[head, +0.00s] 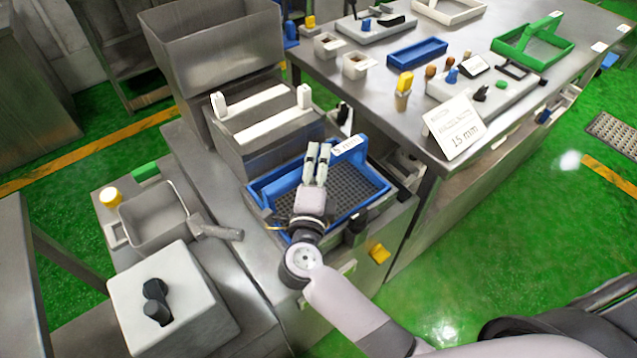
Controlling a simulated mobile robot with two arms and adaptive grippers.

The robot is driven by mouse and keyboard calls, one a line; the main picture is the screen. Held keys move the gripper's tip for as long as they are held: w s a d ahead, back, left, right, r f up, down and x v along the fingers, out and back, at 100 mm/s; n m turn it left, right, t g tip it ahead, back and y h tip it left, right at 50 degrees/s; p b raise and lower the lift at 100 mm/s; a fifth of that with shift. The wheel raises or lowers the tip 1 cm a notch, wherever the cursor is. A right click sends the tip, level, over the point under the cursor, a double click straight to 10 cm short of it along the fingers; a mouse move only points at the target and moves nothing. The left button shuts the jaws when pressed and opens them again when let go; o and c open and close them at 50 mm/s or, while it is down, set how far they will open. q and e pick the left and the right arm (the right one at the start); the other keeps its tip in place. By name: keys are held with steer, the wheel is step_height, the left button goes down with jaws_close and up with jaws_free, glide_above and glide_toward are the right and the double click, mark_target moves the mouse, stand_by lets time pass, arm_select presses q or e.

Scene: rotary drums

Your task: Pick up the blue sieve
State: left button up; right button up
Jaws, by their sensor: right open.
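The blue sieve (275,183) is a rectangular blue frame with a dark mesh floor. It sits level in the metal machine at the middle of the head view, with a white "5 mm" label at its far right edge. My right gripper (318,150) reaches over the sieve from the lower right, with its two fingers pointing to the far rim. The fingers are a little apart with nothing seen between them. The gripper hides part of the mesh and far rim; I cannot tell whether it touches the rim. My left gripper is out of view.
A metal hopper (215,45) stands behind the sieve. A steel table (400,75) at right holds a blue tray (417,53), a green sieve (533,45), small parts and a "15 mm" sign (455,127). A metal pan (153,218) and white box (172,300) are at left.

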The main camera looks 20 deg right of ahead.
steer(key=shift+c, duration=0.4)
jaws_close()
stand_by(0.5)
